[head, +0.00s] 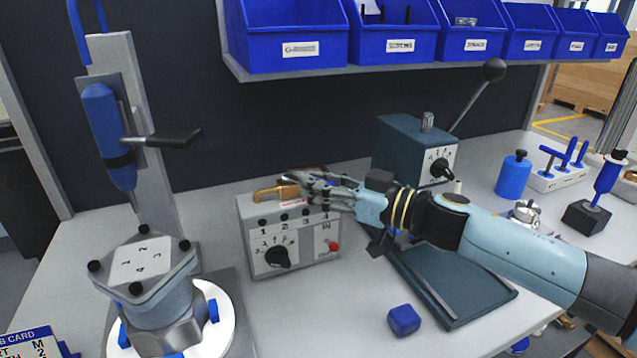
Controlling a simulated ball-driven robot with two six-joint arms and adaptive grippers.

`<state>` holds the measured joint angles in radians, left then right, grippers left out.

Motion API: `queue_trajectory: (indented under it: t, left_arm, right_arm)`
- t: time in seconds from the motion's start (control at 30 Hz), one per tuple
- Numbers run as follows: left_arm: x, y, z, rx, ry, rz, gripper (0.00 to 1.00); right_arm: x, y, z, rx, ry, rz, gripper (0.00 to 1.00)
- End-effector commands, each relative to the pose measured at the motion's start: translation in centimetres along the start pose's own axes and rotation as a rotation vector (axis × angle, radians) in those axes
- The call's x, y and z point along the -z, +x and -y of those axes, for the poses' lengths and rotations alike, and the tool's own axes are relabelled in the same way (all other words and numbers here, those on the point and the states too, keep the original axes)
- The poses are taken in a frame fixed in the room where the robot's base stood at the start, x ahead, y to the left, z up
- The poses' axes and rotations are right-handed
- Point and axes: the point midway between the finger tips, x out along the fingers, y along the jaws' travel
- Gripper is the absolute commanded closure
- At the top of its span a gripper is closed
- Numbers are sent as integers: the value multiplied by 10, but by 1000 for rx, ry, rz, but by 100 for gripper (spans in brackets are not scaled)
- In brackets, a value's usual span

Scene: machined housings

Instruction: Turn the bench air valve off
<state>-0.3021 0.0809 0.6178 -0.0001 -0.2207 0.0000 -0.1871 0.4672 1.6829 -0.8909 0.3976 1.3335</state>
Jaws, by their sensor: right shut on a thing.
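A black lever handle (162,138) sticks out to the right from a grey post (150,165) at the left. It looks like the air valve's handle, but I cannot be sure. A blue tool body (107,135) hangs on the post beside it. My right gripper (305,188) is at the top of a grey control box (290,247), well to the right of the lever. It is shut on a tan handle-like piece (273,193), partly hidden by the fingers. Whether this piece is fixed to the box cannot be told. My left gripper is not in view.
A housing with a numbered top plate (140,258) stands on a white disc at front left. A dark tray (450,285) and a blue cube (403,320) lie at front right. A teal box (410,145) stands behind my arm. Blue bins (290,30) hang above.

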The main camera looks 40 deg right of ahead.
Motion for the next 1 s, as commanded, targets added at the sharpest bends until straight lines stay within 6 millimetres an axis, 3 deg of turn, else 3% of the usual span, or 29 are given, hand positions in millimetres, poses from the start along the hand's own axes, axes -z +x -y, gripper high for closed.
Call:
queue_trajectory:
  t: [0.57,0.8,1.0]
  left_arm:
    - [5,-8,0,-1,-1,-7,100]
    - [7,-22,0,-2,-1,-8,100]
    - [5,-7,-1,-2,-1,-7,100]
  right_arm:
    - [2,0,3,-38,3,-4,100]
    - [3,2,12,-175,6,-7,100]
    - [-2,5,22,-335,5,-10,100]
